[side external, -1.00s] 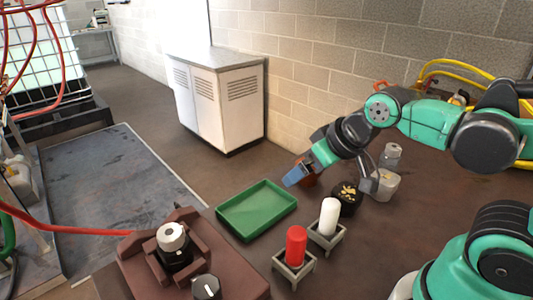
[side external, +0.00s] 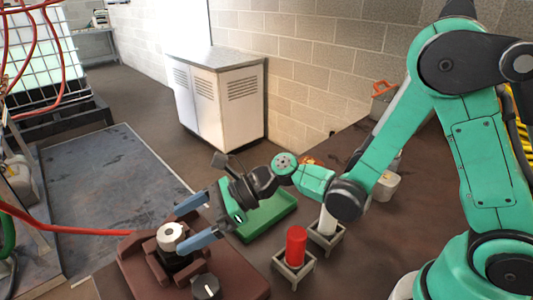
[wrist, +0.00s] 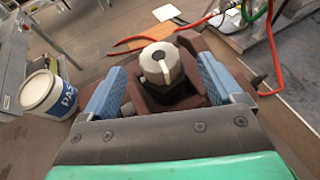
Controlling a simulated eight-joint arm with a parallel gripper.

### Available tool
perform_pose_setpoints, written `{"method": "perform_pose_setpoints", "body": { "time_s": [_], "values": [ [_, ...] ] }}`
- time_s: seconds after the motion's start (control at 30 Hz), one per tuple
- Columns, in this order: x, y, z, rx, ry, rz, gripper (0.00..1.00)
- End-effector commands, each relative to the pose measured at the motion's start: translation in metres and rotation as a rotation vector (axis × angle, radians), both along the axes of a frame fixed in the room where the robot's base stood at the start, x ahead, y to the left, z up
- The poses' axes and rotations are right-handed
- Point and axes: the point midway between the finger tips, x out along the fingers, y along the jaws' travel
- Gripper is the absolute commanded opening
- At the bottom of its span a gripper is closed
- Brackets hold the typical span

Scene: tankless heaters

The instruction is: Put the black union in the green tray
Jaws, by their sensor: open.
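A black part with a pale grey-white top (side external: 171,238), which I take to be the black union, sits upright in the brown fixture (side external: 137,262). In the wrist view its top (wrist: 160,62) lies between my fingers, a little beyond their tips' middle. My gripper (side external: 193,222) is open, with one blue finger on each side of the part; it also shows in the wrist view (wrist: 162,88). I cannot tell whether either finger touches it. The green tray (side external: 284,207) lies to the right of the fixture, partly hidden behind my wrist.
A black knob (side external: 206,287) is at the fixture's front. A red cylinder (side external: 296,246) and a white cylinder (side external: 326,222) stand in square holders to the right. A red hose (side external: 75,231) reaches the fixture from the left. A white bucket (wrist: 47,94) shows in the wrist view.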

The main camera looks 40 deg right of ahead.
Motion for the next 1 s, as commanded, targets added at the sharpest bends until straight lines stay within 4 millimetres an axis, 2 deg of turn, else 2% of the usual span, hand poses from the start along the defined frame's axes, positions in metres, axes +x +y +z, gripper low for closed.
{"method": "perform_pose_setpoints", "body": {
  "time_s": [0.4,0.73,1.0],
  "values": [
    [0.018,0.043,-0.019,0.01,0.012,-0.001,0.86],
    [0.021,0.047,-0.021,0.01,0.009,-0.004,0.86],
    [0.021,0.047,-0.021,0.009,0.01,-0.003,0.1]
  ]
}}
